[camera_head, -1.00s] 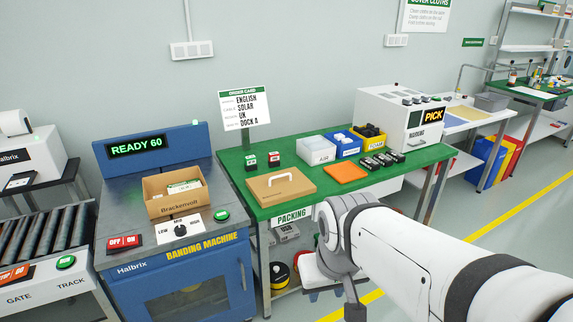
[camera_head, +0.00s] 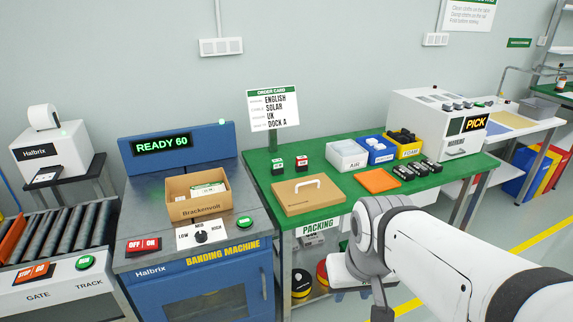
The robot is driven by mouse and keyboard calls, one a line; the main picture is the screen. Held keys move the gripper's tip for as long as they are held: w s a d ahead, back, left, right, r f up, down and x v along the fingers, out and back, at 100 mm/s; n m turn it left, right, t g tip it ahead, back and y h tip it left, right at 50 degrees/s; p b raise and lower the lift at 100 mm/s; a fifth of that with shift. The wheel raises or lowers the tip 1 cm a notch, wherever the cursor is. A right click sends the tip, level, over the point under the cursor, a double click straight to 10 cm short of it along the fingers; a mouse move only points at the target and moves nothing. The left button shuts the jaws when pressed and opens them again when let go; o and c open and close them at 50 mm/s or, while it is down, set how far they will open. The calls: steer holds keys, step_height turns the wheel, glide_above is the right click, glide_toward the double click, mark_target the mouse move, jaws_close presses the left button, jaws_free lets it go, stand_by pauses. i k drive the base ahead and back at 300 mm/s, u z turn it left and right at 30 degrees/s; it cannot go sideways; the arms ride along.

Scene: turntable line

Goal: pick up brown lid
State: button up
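The brown lid (camera_head: 308,196) lies flat on the green packing table, near its front left corner. It is a tan square with a white arched handle on top. My arm reaches in from the lower right. My gripper (camera_head: 381,312) hangs below the arm's wrist at the bottom edge, in front of the table and to the lower right of the lid, apart from it. Only a dark part of it shows, so its fingers and opening are hidden.
An open cardboard box (camera_head: 198,210) stands on the blue banding machine (camera_head: 205,302) left of the table. On the green table (camera_head: 335,155) are an orange pad (camera_head: 377,181), several black items (camera_head: 417,169), white, blue and yellow bins (camera_head: 402,151), and an order card (camera_head: 272,108).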

mark_target(299, 196)
steer(key=i, duration=1.45)
steer(key=z, duration=0.05)
